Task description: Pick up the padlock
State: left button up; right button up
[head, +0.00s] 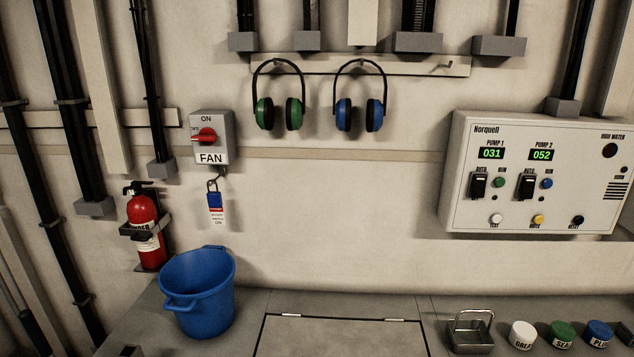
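A blue padlock (214,200) with a white and red tag hangs on the wall by its shackle, just below the grey FAN switch box (212,138). Its shackle goes up to a small dark hook or hasp under the box; whether it is closed cannot be told at this size. The switch has a red rotary handle (204,136). Neither of my grippers shows in the head view.
A blue bucket (198,290) stands on the grey bench below the padlock. A red fire extinguisher (143,225) is mounted to the left. Green earmuffs (265,113) and blue earmuffs (344,114) hang to the right. A metal tray (470,331) and several jars sit at the bench's right.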

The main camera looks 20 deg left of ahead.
aim_at(214, 198)
jog(key=u, duration=1.25)
